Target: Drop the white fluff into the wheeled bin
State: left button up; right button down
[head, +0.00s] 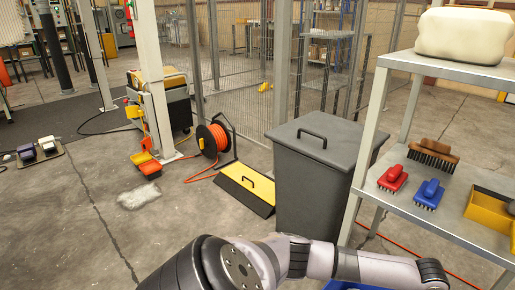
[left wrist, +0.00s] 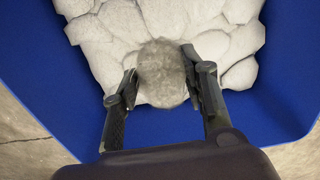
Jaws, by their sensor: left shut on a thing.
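In the left wrist view my left gripper (left wrist: 163,80) is shut on a rounded, fuzzy grey-white lump of fluff (left wrist: 161,75), with one finger on each side of it. The lump is over a blue container (left wrist: 285,95) that holds several larger pale lumps (left wrist: 205,15); I cannot tell whether it touches them. A blue edge (head: 352,286) shows at the bottom of the head view, mostly hidden behind my arm. A dark grey bin (head: 318,195) stands on the floor with its handled lid closed; no wheels show on it. My right gripper is not in view.
A metal shelf (head: 445,68) stands right of the grey bin, with a brown brush (head: 433,153), red brush (head: 393,178) and blue brush (head: 429,194). A yellow-topped ramp (head: 246,188) and orange cable reel (head: 213,138) stand left. A pale patch (head: 139,196) lies on open floor.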

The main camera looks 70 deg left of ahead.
pick_arm(q)
jog(key=shift+f+b, duration=0.3)
jog(key=shift+f, duration=0.2)
jog(key=o, duration=0.8)
jog(key=shift+r, duration=0.1)
notch_tip(320, 180, up, 12)
jog(key=shift+f, duration=0.1)
dwell(0.5)
